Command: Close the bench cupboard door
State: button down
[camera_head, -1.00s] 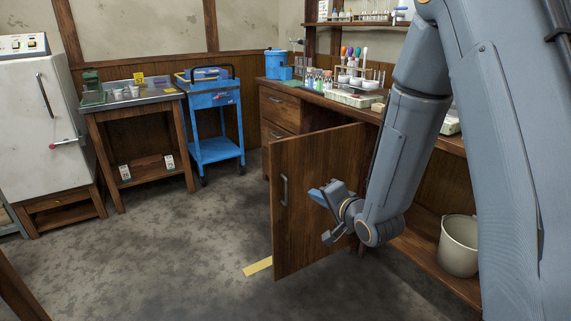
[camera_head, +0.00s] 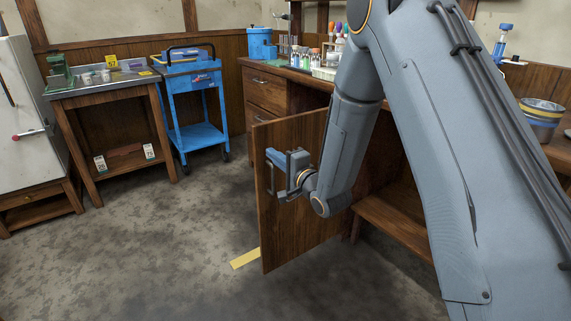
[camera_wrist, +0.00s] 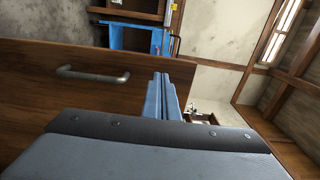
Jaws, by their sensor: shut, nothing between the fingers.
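The cupboard door (camera_head: 318,222) is a brown wooden panel standing open, swung out from the bench into the room. Its metal bar handle shows in the wrist view (camera_wrist: 92,75); in the head view my gripper partly covers it. My gripper (camera_head: 275,157) is shut and empty, in front of the door's face near its upper free edge. In the wrist view its blue fingers (camera_wrist: 163,98) are together beside the door edge, to the right of the handle. I cannot tell whether they touch the door. The cupboard opening behind is mostly hidden by my arm.
The wooden bench (camera_head: 266,93) with drawers runs behind the door. A blue trolley (camera_head: 197,135) and a side table (camera_head: 105,93) stand at the back left. A yellow strip (camera_head: 245,258) lies on the floor by the door. Grey floor on the left is clear.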

aim_at(262, 146)
jog(key=shift+x, duration=2.15)
jog(key=shift+d, duration=0.2)
